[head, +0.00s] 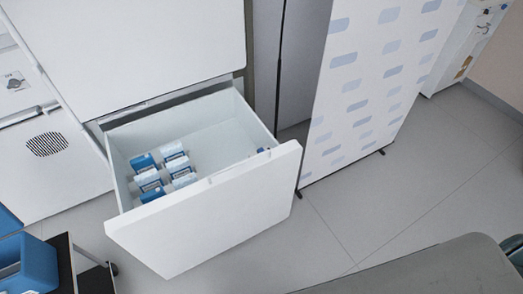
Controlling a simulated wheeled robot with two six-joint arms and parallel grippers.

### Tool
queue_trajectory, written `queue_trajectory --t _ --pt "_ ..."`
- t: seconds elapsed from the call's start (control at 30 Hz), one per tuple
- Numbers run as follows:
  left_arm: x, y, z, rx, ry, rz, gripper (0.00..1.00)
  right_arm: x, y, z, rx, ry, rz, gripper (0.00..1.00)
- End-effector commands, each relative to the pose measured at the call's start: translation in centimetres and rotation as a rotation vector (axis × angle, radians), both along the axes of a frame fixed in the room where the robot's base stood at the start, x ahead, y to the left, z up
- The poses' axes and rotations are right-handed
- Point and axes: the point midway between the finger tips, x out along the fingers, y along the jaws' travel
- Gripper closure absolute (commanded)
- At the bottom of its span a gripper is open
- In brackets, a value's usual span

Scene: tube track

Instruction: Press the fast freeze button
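A white freezer (140,40) stands at the upper left. Its lower drawer (205,215) is pulled out. Several blue and white boxes (163,172) lie inside the drawer, toward its left side. I cannot make out a fast freeze button in the head view. A small dark mark (262,150) shows near the drawer's right inner edge, too small to identify. Neither of my grippers is in view.
A white appliance with a round dark grille (46,144) stands left of the freezer. A patterned white panel (365,80) stands to the right. A dark cart with a blue bin (30,264) is at lower left. A grey rounded surface (430,273) fills the lower right. Floor between is clear.

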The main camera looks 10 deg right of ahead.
Motion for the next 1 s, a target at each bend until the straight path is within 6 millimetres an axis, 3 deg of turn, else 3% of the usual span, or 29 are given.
queue_trajectory --t 0.07,1.0 --pt "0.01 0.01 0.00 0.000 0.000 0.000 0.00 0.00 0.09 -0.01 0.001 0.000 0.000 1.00" --pt "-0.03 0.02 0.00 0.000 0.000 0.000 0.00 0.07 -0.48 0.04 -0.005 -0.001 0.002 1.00"
